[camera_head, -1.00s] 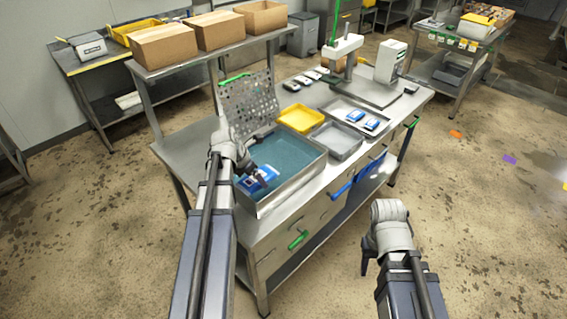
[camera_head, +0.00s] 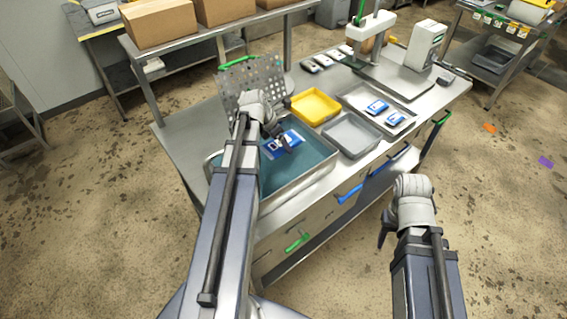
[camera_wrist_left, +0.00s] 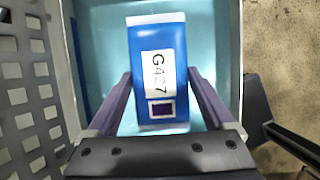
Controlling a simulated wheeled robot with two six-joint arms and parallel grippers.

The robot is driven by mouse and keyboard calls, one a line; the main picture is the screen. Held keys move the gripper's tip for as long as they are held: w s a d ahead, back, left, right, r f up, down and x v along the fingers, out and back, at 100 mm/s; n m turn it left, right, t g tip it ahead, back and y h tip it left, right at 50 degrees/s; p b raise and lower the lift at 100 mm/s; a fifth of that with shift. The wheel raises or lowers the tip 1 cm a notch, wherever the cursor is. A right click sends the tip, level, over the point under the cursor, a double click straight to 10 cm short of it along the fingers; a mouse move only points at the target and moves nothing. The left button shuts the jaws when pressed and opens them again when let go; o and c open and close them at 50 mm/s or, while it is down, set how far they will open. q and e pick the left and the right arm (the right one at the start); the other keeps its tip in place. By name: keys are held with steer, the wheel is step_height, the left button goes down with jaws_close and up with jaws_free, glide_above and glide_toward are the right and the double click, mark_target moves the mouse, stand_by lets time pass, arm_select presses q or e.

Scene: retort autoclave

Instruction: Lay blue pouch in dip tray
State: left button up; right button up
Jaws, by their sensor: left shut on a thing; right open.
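A blue pouch (camera_head: 290,137) with a white label is held by my left gripper (camera_head: 284,143), over the back part of the dip tray (camera_head: 301,182). The tray is a wide steel basin with a teal inside. In the left wrist view the pouch (camera_wrist_left: 176,45) reads "G427" and sits between the two fingers of the left gripper (camera_wrist_left: 160,85), shut on its sides. The teal floor of the tray (camera_wrist_left: 215,40) shows around it. The pouch's height above that floor is unclear. My right gripper (camera_head: 384,230) is open and empty, in front of the bench.
A perforated panel (camera_head: 236,92) stands upright behind the tray. A yellow tray (camera_head: 315,107) and a grey tray (camera_head: 350,134) are to its right. Blue-and-white pouches (camera_head: 377,107) lie in a shallow tray beyond them. Cardboard boxes (camera_head: 158,22) are on the shelf above.

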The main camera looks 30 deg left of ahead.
mark_target(284, 165)
arm_select(q)
steer(key=shift+f+b, duration=4.9)
steer(key=shift+f, duration=0.2)
steer(key=shift+r, duration=0.15)
steer(key=o, duration=1.6)
steer(key=shift+c, duration=0.2)
